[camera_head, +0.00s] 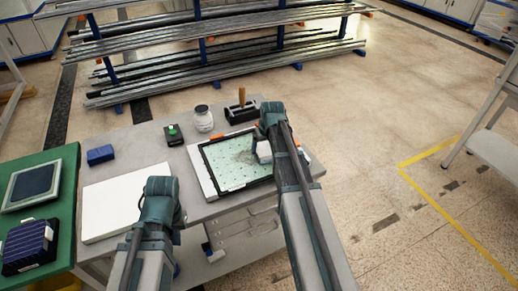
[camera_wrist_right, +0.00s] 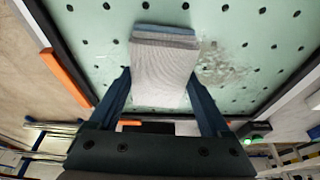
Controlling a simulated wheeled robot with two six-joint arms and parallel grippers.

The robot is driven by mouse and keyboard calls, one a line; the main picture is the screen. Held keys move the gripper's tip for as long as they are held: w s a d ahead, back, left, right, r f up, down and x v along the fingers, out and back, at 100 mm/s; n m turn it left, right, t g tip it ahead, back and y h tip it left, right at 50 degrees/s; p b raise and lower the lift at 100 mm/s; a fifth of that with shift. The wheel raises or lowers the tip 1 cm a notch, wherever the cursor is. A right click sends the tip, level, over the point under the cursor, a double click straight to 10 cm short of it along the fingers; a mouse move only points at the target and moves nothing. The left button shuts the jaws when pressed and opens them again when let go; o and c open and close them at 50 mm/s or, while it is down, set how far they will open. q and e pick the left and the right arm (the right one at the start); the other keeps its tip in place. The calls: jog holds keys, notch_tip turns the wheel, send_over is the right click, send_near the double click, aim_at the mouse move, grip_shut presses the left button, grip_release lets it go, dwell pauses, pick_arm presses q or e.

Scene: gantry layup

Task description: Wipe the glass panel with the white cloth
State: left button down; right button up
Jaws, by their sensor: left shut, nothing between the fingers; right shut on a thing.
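The glass panel (camera_head: 222,172) is pale green with dark dots in a black frame, lying on the grey table. It fills the upper part of the right wrist view (camera_wrist_right: 90,65). A greyish smudge (camera_wrist_right: 225,68) marks its surface beside the cloth. My right gripper (camera_wrist_right: 162,95) is shut on the folded white cloth (camera_wrist_right: 163,70), which has a blue-grey edge. In the head view the cloth (camera_head: 264,152) is at the panel's right side, partly hidden by my arm; I cannot tell whether it touches the glass. My left gripper (camera_head: 160,188) is shut and empty over the white board's right edge.
A white board (camera_head: 112,205) lies left of the panel. A blue block (camera_head: 100,155), a green-and-black button box (camera_head: 174,135), a jar (camera_head: 203,119) and a wooden-handled tool (camera_head: 242,108) stand behind. A green table (camera_head: 62,170) with dark panels is at the left. Metal bar racks stand further back.

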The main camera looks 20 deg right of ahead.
jog(key=shift+d, duration=0.4)
jog(key=shift+d, duration=0.1)
jog(key=shift+d, duration=1.65)
jog(key=shift+w, duration=0.15)
jog(key=shift+w+a, duration=0.1)
jog(key=shift+w, duration=0.6)
jog(key=shift+a, duration=0.1)
jog(key=shift+a, duration=1.6)
